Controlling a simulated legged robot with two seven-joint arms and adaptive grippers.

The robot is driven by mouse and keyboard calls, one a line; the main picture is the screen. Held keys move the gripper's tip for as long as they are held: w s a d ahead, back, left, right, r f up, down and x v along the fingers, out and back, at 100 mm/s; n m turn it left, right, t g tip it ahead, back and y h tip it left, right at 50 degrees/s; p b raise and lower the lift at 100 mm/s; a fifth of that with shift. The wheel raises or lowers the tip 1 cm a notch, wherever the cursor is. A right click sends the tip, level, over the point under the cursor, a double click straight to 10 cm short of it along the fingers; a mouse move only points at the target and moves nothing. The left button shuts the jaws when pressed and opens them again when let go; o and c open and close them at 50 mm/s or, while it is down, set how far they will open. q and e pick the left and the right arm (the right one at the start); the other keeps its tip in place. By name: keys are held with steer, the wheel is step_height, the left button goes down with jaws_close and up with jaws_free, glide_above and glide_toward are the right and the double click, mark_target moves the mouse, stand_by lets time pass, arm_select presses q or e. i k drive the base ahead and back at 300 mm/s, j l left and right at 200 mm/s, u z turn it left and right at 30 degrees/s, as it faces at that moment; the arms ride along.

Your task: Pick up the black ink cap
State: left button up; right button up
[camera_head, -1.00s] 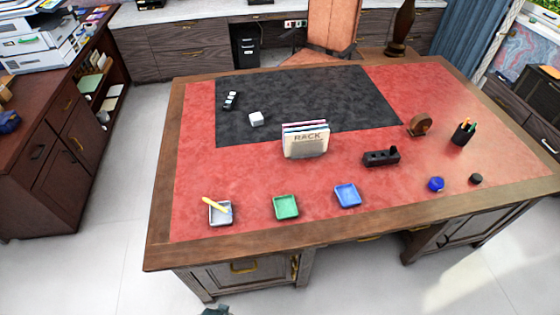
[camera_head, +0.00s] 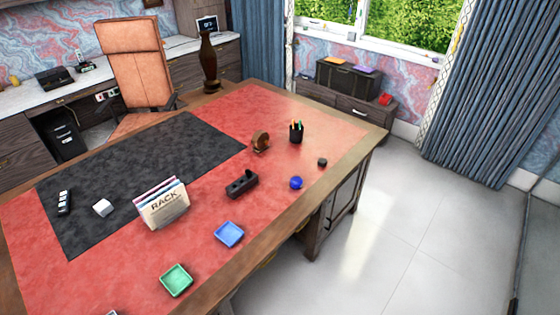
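A small, dark, round piece that looks like the black ink cap (camera_head: 322,162) sits on the red leather near the right edge of the desk (camera_head: 344,145). It stands apart from the round blue ink bottle (camera_head: 296,182), which is to its left and nearer to me. Nothing covers the cap. Neither of my grippers shows in the head view.
A pen cup (camera_head: 296,132), a brown round item (camera_head: 261,142) and a black holder (camera_head: 241,184) stand near the cap. Blue (camera_head: 229,235) and green (camera_head: 176,281) trays and a rack (camera_head: 163,203) are further left. Open floor lies right of the desk.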

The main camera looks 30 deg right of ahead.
mark_target(322, 162)
steer(key=z, duration=1.15)
